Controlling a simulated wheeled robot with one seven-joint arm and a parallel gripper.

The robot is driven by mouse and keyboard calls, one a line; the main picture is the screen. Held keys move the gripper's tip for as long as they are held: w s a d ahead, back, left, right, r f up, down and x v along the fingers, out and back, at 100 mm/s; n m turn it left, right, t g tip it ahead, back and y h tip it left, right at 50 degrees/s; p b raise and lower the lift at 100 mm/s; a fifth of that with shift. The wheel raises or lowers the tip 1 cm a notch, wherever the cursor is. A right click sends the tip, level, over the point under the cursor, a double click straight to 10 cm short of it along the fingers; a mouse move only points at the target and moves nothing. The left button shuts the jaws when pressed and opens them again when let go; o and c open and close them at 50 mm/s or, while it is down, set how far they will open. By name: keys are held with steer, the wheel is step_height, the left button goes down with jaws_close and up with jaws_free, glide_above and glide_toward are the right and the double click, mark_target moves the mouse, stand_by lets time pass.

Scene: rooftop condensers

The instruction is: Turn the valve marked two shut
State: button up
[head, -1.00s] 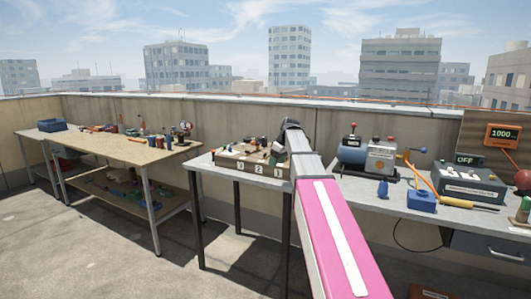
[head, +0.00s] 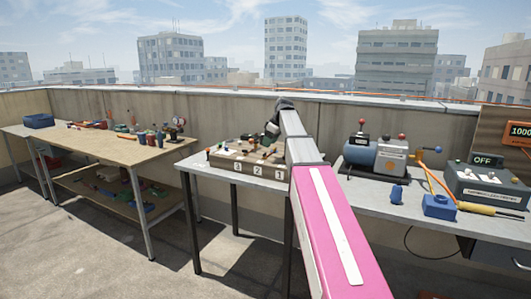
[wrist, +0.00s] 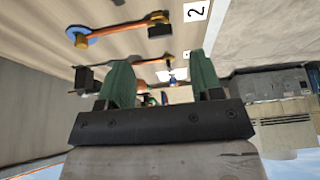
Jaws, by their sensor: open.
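A low tan valve board (head: 225,161) stands on the small grey table, with white labels 3, 2 and 1 from left to right on its front. The label 2 (head: 258,170) is in the middle; it also shows at the top of the wrist view (wrist: 196,11). Near it there, a valve line with an orange pipe (wrist: 125,27) and a blue part runs leftward. My gripper (wrist: 162,75) is open, its green fingers apart, with nothing held. In the head view my gripper (head: 271,130) is over the board's right half, and my arm hides part of it.
A wooden workbench (head: 95,142) with bottles and tools stands at left. At right, a grey bench (head: 375,190) holds a blue tank (head: 358,150), a blue box (head: 439,206) and a box with an OFF display (head: 482,160). A parapet wall runs behind.

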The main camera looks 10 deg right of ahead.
mark_target(265, 153)
steer(key=x, duration=0.6)
steer(key=c, duration=0.9)
